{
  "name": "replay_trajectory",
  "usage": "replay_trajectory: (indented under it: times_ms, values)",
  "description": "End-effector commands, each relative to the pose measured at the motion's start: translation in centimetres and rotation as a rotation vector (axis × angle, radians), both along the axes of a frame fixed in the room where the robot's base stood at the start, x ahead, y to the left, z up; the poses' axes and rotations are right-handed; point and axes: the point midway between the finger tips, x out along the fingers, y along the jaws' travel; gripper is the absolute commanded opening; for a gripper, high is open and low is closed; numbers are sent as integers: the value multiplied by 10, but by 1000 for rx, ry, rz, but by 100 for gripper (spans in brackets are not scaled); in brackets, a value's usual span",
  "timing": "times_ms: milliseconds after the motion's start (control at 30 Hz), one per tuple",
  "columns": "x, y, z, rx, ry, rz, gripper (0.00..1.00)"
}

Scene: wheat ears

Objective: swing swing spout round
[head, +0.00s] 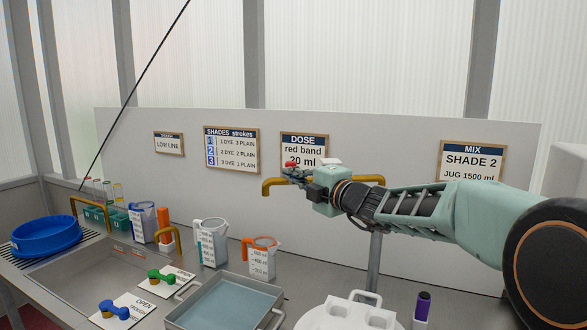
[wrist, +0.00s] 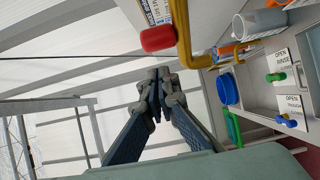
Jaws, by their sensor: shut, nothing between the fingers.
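The brass spout (head: 272,186) runs sideways in front of the back panel, with its bent end to the left of my gripper. In the wrist view the brass pipe (wrist: 181,30) crosses the top, with a red grip (wrist: 158,39) beside it. My gripper (head: 291,174) is at the spout in the head view and covers part of it. In the wrist view my gripper (wrist: 157,85) has its fingertips together, empty, a little below the red grip. Whether a finger touches the spout or grip, I cannot tell.
Measuring jugs (head: 211,243) and a metal tray (head: 222,302) stand below the spout. A sink (head: 85,275) and blue basin (head: 46,238) are at left. Green and blue valve handles (head: 160,275) sit by OPEN labels. A white lidded container (head: 345,316) is at the front.

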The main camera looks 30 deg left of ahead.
Motion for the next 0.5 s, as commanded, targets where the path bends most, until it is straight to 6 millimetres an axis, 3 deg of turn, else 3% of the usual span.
replay_trajectory:
  times_ms: [200, 500]
  values:
    - [19, 6, 1, -1, 0, 1, 0]
    - [24, 8, 0, 0, -1, 1, 0]
